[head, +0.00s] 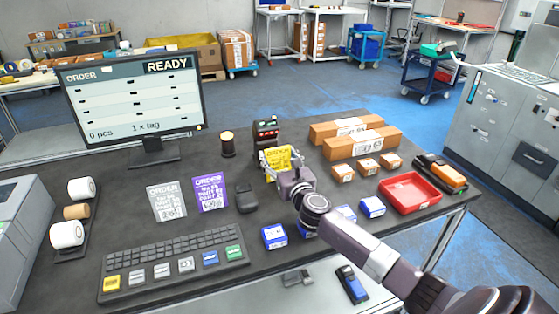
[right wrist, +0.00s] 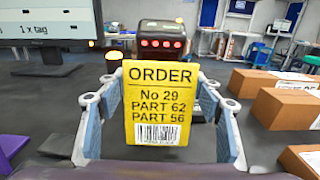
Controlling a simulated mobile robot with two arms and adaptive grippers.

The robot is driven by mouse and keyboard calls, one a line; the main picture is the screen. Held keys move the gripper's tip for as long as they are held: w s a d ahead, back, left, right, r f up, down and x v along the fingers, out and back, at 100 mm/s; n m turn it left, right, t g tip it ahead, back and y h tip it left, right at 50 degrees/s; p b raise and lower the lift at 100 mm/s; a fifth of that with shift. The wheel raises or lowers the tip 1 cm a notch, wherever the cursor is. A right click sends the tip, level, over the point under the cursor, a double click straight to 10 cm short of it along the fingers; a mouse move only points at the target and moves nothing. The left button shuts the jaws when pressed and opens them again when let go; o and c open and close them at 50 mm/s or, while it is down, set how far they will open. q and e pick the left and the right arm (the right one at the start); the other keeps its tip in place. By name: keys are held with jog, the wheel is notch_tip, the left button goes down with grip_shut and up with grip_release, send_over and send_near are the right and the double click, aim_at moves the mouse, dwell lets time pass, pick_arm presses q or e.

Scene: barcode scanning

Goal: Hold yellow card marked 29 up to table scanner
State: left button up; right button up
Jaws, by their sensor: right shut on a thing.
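The yellow card (head: 284,157) is upright in my right gripper (head: 281,163). In the right wrist view the yellow card (right wrist: 158,103) reads ORDER, No 29, PART 62, PART 56, with a barcode at its bottom facing my wrist. The blue-padded fingers of my right gripper (right wrist: 160,100) stand at its two sides, shut on it. The black table scanner (head: 265,130) stands just behind the card. In the right wrist view the scanner (right wrist: 161,44) shows a row of red lights above the card; its lower part is hidden. My left gripper is out of view.
The monitor (head: 133,98) reads READY, 0 pcs, 1 x tag. Grey (head: 167,202) and purple (head: 210,193) cards stand left of my gripper, by a black mouse (head: 246,199). A keyboard (head: 174,261) lies in front. Brown boxes (head: 362,142) and a red tray (head: 410,193) are right.

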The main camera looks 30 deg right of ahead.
jog(key=shift+w+f, duration=0.1)
jog(key=shift+r, duration=0.2)
pick_arm(q)
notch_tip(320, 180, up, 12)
jog(key=p, duration=1.2)
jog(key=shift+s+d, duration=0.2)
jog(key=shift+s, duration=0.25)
pick_arm(e)
jog(key=s+a+r, duration=0.3)
jog(key=s+r, duration=0.6)
jog(key=s, duration=0.4)
jog(key=shift+r, duration=0.35)
jog(key=shift+w, duration=0.15)
